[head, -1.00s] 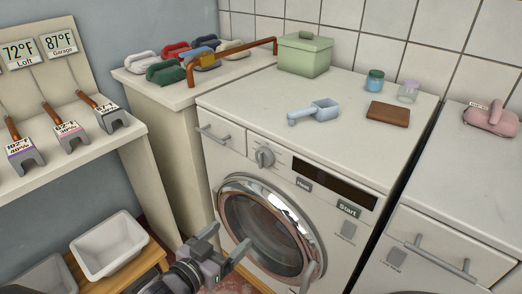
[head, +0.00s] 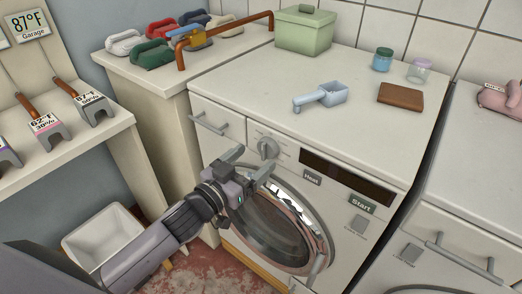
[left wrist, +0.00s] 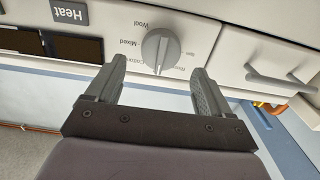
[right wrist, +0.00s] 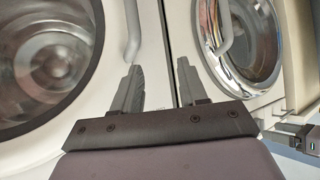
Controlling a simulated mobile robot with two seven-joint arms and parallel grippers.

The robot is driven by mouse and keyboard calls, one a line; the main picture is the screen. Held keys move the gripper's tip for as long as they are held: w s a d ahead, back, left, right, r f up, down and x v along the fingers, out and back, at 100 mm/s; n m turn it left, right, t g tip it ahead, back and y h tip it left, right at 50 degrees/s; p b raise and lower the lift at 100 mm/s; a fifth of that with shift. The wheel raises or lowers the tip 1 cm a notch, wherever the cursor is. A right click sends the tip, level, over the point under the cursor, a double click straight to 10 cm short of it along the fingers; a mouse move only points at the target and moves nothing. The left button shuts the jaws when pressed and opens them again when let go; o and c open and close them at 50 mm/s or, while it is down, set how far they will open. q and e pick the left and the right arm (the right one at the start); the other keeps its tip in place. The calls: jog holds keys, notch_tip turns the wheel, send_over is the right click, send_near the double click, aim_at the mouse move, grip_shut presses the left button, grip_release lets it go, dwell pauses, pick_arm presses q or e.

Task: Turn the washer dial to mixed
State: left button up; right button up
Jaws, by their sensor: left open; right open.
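The washer dial (head: 268,148) is a round grey knob on the front panel of the white washer (head: 300,215), between the drawer and the dark display. In the left wrist view the dial (left wrist: 160,48) shows upside down, with printed labels around it including Wool, Mixed and Cotton. My left gripper (head: 250,162) is open just in front of and below the dial. In the left wrist view its fingers (left wrist: 158,82) are spread to either side of the dial, with nothing between them. My right gripper (right wrist: 158,82) is open and empty, facing the fronts of two machines.
A drawer handle (head: 209,124) sticks out left of the dial. The Heat button (head: 312,179) and Start button (head: 360,203) are to its right. A scoop (head: 321,98), green box (head: 306,30) and brown block (head: 400,96) stand on the washer top.

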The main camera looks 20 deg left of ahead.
aim_at(262, 151)
pick_arm(q)
jog(key=shift+x, duration=1.95)
jog(key=c, duration=1)
